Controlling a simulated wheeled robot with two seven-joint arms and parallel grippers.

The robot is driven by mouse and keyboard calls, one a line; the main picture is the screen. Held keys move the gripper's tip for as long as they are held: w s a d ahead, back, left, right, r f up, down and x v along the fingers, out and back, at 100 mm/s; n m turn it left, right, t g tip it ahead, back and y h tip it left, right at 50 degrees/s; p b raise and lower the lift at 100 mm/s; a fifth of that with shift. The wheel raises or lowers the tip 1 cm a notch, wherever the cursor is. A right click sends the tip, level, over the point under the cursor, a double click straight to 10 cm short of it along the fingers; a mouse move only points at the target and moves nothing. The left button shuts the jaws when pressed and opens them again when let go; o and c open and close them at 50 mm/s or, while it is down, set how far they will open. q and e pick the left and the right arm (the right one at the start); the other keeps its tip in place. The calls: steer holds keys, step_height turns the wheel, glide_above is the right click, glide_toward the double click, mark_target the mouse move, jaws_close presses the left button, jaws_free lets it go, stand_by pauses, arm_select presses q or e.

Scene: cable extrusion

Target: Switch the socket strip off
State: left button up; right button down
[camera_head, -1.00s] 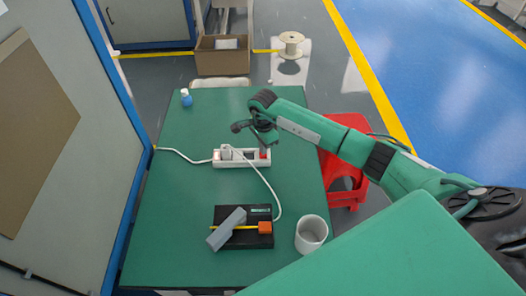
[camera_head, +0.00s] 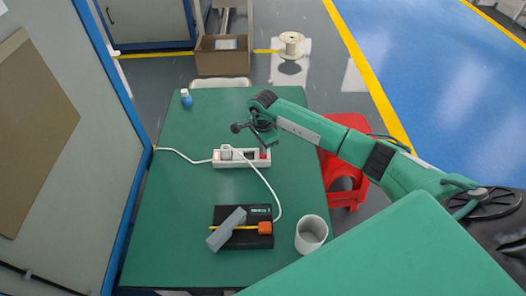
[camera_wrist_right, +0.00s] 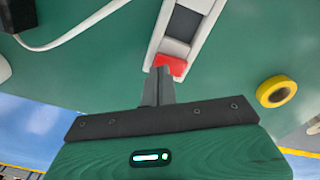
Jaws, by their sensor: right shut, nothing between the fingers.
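The white socket strip (camera_head: 230,165) lies across the middle of the green table, with a white plug (camera_head: 225,152) in its left part. Its red switch (camera_wrist_right: 171,65) is at the strip's end in the right wrist view. My right gripper (camera_wrist_right: 158,70) is shut and empty, its fingertips right at the switch and partly covering it. I cannot tell whether they touch or press it, or which way the switch is tipped. In the head view the right gripper (camera_head: 264,150) is over the strip's right end. My left gripper is not in view.
A white cable runs from the plug to a black device (camera_head: 262,241) with a grey block (camera_head: 226,229) on it. A white cup (camera_head: 311,234) stands beside it, and a small blue bottle (camera_head: 186,98) at the far left. A yellow tape roll (camera_wrist_right: 277,91) shows in the wrist view.

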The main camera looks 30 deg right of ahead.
steer(key=shift+f+b, duration=1)
steer(key=shift+f, duration=0.1)
stand_by(0.8)
steer(key=shift+r, duration=0.15)
steer(key=shift+r+p, duration=0.6)
steer(key=shift+r, duration=0.25)
steer(key=shift+r+p, duration=1.1)
steer(key=shift+r, duration=1.5)
steer(key=shift+f, duration=0.1)
